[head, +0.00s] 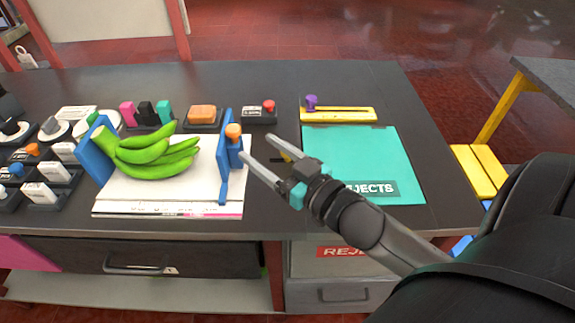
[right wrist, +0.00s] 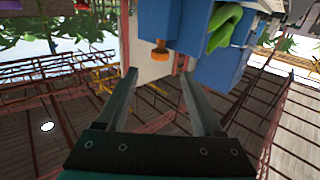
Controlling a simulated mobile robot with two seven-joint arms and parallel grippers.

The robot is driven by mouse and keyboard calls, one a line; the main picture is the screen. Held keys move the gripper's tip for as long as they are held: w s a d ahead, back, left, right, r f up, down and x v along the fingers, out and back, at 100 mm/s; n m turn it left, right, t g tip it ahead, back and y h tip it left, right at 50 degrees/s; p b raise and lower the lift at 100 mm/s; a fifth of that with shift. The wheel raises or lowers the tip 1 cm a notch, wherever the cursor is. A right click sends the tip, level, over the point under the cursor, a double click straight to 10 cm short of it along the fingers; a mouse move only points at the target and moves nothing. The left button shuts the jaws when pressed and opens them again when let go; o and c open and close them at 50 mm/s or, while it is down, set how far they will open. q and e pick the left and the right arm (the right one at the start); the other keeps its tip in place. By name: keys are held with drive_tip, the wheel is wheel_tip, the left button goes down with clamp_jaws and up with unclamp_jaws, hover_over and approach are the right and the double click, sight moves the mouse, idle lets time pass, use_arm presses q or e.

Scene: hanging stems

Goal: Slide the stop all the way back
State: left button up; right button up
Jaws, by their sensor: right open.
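The blue stop (head: 223,160) stands upright on the right part of a white board (head: 170,195), with an orange knob (head: 233,131) on its right side. A bunch of green bananas (head: 150,155) lies on the board between this stop and a blue plate (head: 95,150) at the left. My right gripper (head: 257,146) is open and empty, with its fingertips just right of the knob and apart from it. In the right wrist view the knob (right wrist: 160,54) shows just beyond the gap between the fingers, with the blue stop (right wrist: 187,22) behind. My left gripper is out of view.
A teal mat (head: 365,150) marked REJECTS lies to the right. Behind it is a yellow rail (head: 345,115) with a purple knob (head: 311,101). Several button boxes and switches line the table's back and left. Drawers (head: 150,262) are below the front edge.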

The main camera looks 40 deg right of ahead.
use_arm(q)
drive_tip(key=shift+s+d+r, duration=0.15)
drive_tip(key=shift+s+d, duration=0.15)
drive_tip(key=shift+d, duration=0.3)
use_arm(e)
drive_tip(key=s, duration=0.3)
drive_tip(key=s+d, duration=0.1)
drive_tip(key=s, duration=0.1)
drive_tip(key=shift+s, duration=0.3)
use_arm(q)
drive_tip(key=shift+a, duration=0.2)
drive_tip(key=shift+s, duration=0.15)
